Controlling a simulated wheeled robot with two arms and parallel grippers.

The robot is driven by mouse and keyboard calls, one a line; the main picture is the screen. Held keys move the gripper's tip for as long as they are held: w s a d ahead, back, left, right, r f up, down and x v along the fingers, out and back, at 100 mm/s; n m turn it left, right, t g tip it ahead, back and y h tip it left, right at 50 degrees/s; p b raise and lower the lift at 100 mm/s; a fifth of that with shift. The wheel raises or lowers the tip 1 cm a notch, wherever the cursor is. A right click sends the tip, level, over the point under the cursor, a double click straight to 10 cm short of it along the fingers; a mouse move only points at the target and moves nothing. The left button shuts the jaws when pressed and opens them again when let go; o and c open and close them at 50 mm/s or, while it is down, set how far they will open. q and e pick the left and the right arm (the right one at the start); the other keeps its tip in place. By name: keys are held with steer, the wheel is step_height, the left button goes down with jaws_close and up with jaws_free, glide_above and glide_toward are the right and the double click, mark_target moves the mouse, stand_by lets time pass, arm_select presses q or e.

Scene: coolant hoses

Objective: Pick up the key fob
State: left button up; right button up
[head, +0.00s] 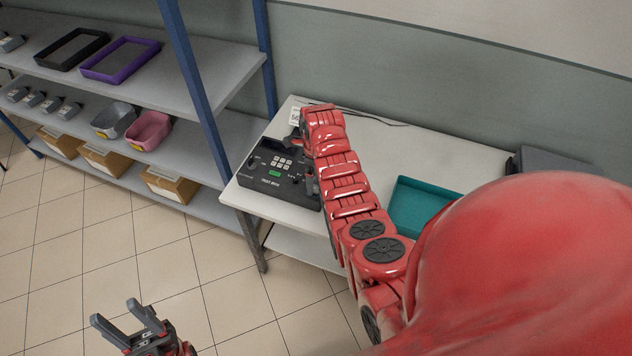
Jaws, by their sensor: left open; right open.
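I cannot make out a key fob anywhere in the head view. My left gripper (115,311) is at the bottom left, over the floor, with its two dark fingers spread and nothing between them. The dark test box (257,184) has light keys and a green display or button.
The white table (375,160) holds a teal tray (411,183) right of my arm, a dark grey case (552,166) and a white card (295,115). A shelf rack (190,95) at left holds trays, bins and boxes. Floor in front is clear.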

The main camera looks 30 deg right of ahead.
steer(key=shift+f, duration=0.75)
steer(key=c, duration=1.1)
steer(key=shift+r, duration=0.1)
